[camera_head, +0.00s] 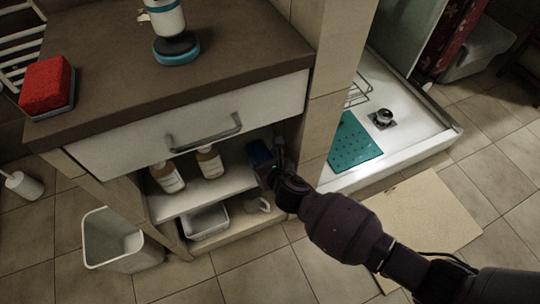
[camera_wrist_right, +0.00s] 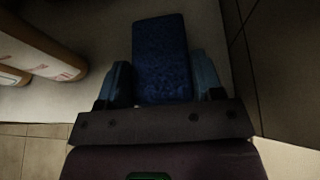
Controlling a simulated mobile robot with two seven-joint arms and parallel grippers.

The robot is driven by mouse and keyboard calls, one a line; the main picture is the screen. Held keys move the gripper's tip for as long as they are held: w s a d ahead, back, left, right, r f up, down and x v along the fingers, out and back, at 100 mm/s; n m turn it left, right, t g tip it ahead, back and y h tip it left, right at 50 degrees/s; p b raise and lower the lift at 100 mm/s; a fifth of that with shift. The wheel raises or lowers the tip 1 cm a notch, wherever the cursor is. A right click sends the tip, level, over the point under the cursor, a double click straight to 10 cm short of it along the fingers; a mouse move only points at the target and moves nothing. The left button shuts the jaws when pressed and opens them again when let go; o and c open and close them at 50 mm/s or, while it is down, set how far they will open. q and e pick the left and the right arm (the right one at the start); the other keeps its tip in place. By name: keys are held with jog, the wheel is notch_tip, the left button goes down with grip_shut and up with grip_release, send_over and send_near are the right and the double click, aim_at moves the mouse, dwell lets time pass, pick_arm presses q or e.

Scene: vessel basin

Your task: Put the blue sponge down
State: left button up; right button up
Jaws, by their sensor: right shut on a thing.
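The blue sponge (camera_head: 259,153) is at the right end of the upper open shelf (camera_head: 222,184) under the drawer. In the right wrist view the sponge (camera_wrist_right: 161,58) sits between the two fingers, with the white shelf surface (camera_wrist_right: 102,30) around it. My right gripper (camera_head: 273,172) reaches into the shelf opening from the right and is shut on the sponge. In the right wrist view the gripper (camera_wrist_right: 163,88) hides the sponge's near end. I cannot tell whether the sponge touches the shelf. My left gripper is not in view.
Two brown bottles (camera_head: 168,178) (camera_head: 209,162) stand left of the sponge. The drawer front (camera_head: 198,120) overhangs the shelf, and a tiled wall (camera_head: 316,135) bounds its right side. A white basket (camera_head: 206,222) and a mug (camera_head: 257,205) are below. A bin (camera_head: 112,245) stands left.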

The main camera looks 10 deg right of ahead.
jog(key=shift+f, duration=0.35)
jog(key=shift+r, duration=0.3)
jog(key=shift+a+f, duration=0.1)
jog(key=shift+f, duration=0.05)
jog(key=o, duration=1)
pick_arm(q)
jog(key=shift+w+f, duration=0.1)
pick_arm(e)
jog(key=shift+s+r, duration=0.1)
jog(key=shift+r, duration=0.2)
pick_arm(q)
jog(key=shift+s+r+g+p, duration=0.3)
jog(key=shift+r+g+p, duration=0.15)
jog(key=shift+p, duration=1.75)
pick_arm(e)
jog(key=v, duration=1.1)
jog(key=shift+s, duration=0.3)
